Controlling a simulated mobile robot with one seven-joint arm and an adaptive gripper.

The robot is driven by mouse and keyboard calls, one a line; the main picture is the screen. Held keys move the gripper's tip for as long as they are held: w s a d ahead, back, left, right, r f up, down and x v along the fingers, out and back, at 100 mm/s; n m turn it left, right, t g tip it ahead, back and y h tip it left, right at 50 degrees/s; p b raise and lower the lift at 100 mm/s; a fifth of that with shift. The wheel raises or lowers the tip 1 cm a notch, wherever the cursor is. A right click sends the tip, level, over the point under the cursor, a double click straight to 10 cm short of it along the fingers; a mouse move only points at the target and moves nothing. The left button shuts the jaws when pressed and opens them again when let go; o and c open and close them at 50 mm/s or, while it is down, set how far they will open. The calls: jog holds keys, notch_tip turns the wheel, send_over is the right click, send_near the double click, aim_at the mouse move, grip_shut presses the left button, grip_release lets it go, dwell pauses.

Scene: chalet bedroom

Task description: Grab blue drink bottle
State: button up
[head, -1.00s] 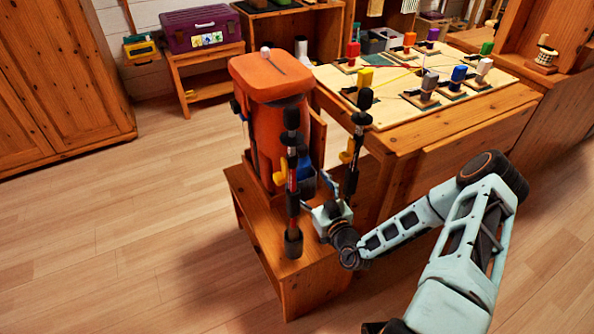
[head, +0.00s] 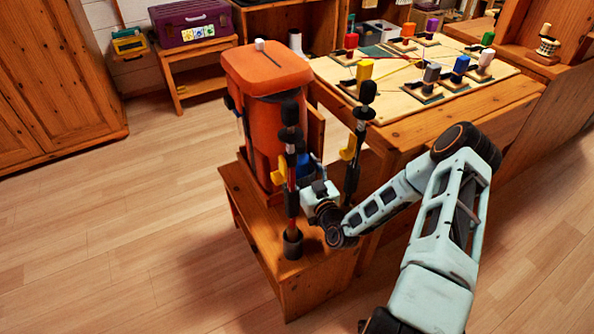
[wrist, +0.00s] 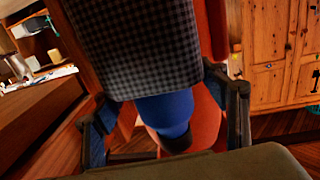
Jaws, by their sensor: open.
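The blue drink bottle (head: 304,165) stands low against the orange pack in the head view, partly hidden by a dark pole and my gripper. In the wrist view, a rounded blue body (wrist: 165,108) with a dark end shows between my fingers. A grey-black checkered panel (wrist: 135,45) covers its upper part; I cannot tell whether it belongs to the bottle. My gripper (wrist: 165,120) is open, one finger on each side of the blue body. Contact cannot be made out. In the head view my gripper (head: 312,185) is largely hidden between two upright poles.
The orange pack (head: 265,75) stands on a low wooden bench (head: 255,215). Dark poles (head: 291,190) with yellow parts flank my gripper closely. A wooden table (head: 440,115) with coloured blocks is to the right. Open floor (head: 120,230) lies left.

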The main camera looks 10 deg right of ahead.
jog(key=c, duration=1.6)
jog(key=shift+c, duration=0.2)
jog(key=shift+r, duration=0.2)
